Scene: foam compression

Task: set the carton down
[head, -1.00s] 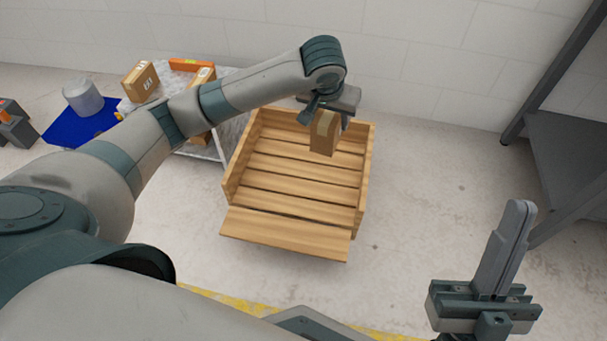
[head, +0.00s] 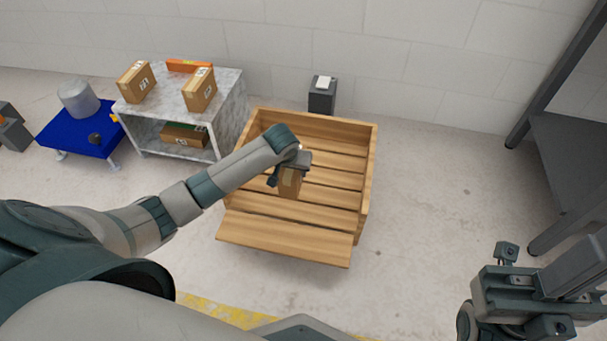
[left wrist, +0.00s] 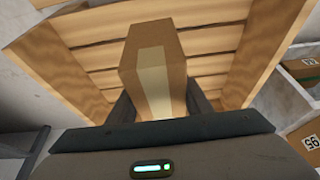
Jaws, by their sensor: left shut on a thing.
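A brown carton (head: 289,184) with a pale tape strip is held in my left gripper (head: 288,174), over the slatted wooden crate (head: 285,243). In the left wrist view the carton (left wrist: 152,60) sits between the two dark fingers, with the crate's slats (left wrist: 95,55) behind it. I cannot tell whether the carton's underside touches the slats. My right gripper (head: 530,275) is at the lower right, away from the crate, and its jaw opening is not clear.
A marble-topped shelf (head: 225,88) with two cartons on top and one below stands left of the crate. A blue cart (head: 65,135) is further left. A dark grey bin (head: 322,100) stands behind the crate. A grey rack (head: 570,150) is at the right, with clear floor between.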

